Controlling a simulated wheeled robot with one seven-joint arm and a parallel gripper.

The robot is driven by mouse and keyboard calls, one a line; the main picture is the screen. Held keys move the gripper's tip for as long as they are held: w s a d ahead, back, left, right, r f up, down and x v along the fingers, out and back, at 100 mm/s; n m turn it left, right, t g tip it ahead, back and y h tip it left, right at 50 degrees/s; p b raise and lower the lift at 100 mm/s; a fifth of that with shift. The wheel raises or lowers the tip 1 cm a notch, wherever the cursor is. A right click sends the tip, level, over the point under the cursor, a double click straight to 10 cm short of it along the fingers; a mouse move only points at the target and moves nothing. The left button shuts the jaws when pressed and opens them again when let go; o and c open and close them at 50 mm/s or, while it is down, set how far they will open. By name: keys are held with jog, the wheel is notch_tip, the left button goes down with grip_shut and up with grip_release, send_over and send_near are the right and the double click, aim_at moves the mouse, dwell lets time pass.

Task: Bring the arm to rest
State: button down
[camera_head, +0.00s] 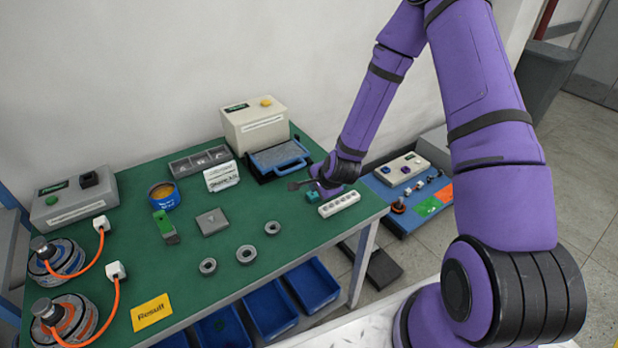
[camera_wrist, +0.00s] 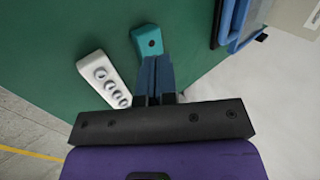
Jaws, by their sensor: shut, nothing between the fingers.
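My purple arm reaches from the right over the right end of the green table (camera_head: 275,210). My gripper (camera_head: 295,186) is above the table's right part in the head view. In the wrist view my gripper (camera_wrist: 155,62) is shut with nothing in it. Its fingertips point towards a small teal block (camera_wrist: 148,42), just beyond them; I cannot tell whether they touch. The teal block also shows in the head view (camera_head: 312,196). A white strip with several round holes (camera_wrist: 104,78) lies left of the fingers in the wrist view, and near the table edge in the head view (camera_head: 339,204).
A device with a blue-handled tray (camera_head: 280,158) stands behind my gripper. Metal rings (camera_head: 246,254), a grey plate (camera_head: 212,222), a blue tin (camera_head: 163,196) and two motors with orange cables (camera_head: 64,318) lie further left. A lower blue board (camera_head: 408,200) stands right of the table.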

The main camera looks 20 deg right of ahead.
jog(key=shift+s+d, duration=0.1)
jog(key=shift+s, duration=0.45)
jog(key=s+r+n, duration=0.2)
jog(key=r+n, duration=0.1)
jog(key=r, duration=0.6)
jog(key=s+d+r+n+g+h, duration=0.1)
jog(key=s+r+n, duration=0.15)
jog(key=r, duration=0.65)
jog(key=s+r+n, duration=0.2)
jog(key=r+n, duration=0.2)
jog(key=r, duration=0.6)
jog(key=s+r+n, duration=0.3)
jog(key=s+r, duration=0.4)
jog(key=s, duration=0.4)
jog(key=s+d+r+n, duration=0.1)
jog(key=s+r+n, duration=0.2)
jog(key=s+r, duration=0.5)
jog(key=s, duration=0.3)
jog(key=shift+s+d+g, duration=0.2)
jog(key=shift+s+g, duration=0.2)
